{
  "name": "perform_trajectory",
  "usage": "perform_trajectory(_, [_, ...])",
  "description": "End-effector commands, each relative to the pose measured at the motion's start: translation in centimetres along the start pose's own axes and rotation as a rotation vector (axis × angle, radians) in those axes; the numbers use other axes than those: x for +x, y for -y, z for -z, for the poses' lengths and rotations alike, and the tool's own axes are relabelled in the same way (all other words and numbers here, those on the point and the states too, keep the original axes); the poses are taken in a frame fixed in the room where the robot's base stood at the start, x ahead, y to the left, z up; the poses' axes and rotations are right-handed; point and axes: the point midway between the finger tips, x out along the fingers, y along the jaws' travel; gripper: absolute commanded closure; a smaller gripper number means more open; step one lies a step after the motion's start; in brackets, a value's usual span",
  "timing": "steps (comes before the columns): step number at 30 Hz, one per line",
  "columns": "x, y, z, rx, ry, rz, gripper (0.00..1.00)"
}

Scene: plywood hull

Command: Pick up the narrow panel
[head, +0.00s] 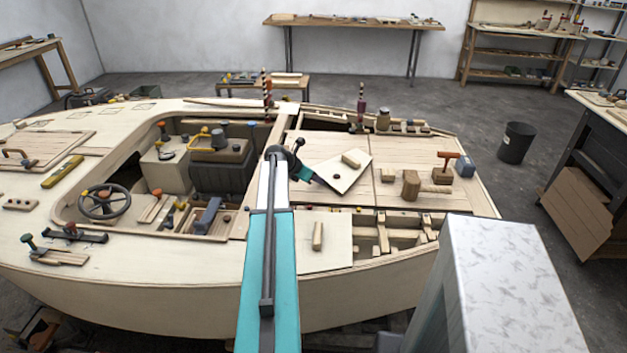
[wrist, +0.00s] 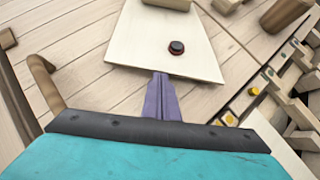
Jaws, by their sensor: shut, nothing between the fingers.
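A pale panel (head: 349,178), which looks like the narrow panel, lies at an angle on the planked deck, with a wooden block grip and a dark round knob on top. It also shows in the wrist view (wrist: 135,40), tapering away from me, with the knob (wrist: 176,47) near its close edge. My gripper (wrist: 160,76) has its purple fingers shut and empty. The fingertips reach the panel's near edge in the picture; I cannot tell whether they touch it. In the head view my wrist and gripper are left of the panel, and the fingertips are hard to make out.
Another pale panel (head: 290,252) with a wooden grip lies on the near deck beside open framed bays (head: 385,232). The cockpit with a steering wheel (head: 104,201) is at left.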

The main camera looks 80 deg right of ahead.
Motion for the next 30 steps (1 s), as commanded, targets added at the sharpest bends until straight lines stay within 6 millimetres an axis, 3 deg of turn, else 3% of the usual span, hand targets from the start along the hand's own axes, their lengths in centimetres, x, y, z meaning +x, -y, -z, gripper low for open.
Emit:
perform_trajectory(14, [0.5, -0.1, -0.6, 0.0, 0.0, 0.001, 1.0])
perform_trajectory(30, [5.7, -0.1, -5.9, 0.001, 0.0, 0.002, 1.0])
